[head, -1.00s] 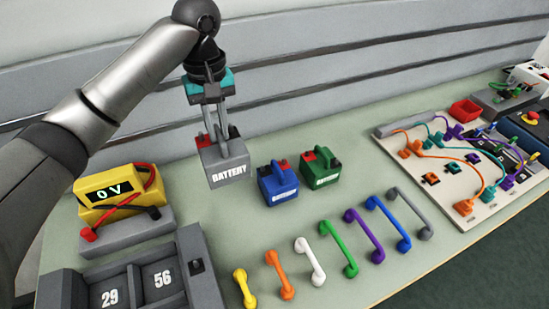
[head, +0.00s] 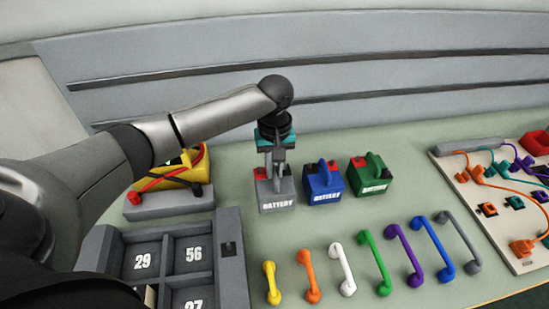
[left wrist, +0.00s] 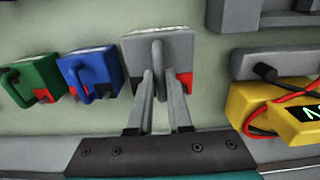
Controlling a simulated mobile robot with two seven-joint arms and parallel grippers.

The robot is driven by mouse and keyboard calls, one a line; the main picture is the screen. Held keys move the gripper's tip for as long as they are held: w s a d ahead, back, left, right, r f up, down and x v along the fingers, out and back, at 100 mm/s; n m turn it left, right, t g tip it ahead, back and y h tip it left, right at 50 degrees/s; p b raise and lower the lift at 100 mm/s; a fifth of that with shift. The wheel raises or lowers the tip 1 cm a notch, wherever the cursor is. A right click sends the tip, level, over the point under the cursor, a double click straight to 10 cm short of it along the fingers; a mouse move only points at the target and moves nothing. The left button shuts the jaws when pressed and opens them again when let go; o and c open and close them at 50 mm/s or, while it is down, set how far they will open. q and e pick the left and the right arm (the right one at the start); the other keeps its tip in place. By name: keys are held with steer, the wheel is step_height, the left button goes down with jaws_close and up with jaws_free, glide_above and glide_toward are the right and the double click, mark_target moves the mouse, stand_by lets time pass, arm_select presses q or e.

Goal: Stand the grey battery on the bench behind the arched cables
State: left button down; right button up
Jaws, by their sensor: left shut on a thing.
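The grey battery (head: 277,203) is upright, just left of the blue battery and behind the row of arched cables (head: 379,262). Its base looks at or very near the bench top; I cannot tell for sure that it touches. My left gripper (head: 277,172) points down from above and is shut on the battery's handle. In the left wrist view the grey battery (left wrist: 168,45) lies ahead of the fingers (left wrist: 160,82), with the handle between them. The arched cables are yellow, orange, white, green, purple, blue and grey. My right gripper is not in view.
The blue battery (head: 323,184) and green battery (head: 368,178) stand close to the right. A yellow meter (head: 172,172) is at left, behind a numbered grey tray (head: 229,226). A cable board (head: 480,190) is at right. Bare bench lies between batteries and cables.

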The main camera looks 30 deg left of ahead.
arm_select(q)
steer(key=shift+w+f+b, duration=0.1)
steer(key=shift+f+b, duration=0.25)
steer(key=shift+f, duration=1.75)
steer(key=c, duration=1.2)
jaws_free()
steer(key=shift+f, duration=0.2)
steer(key=shift+c, duration=0.2)
steer(key=o, duration=0.4)
steer(key=shift+r, duration=0.1)
step_height(320, 180, up, 12)
steer(key=shift+r+p, duration=0.1)
steer(key=shift+p, duration=0.7)
steer(key=shift+s, duration=0.2)
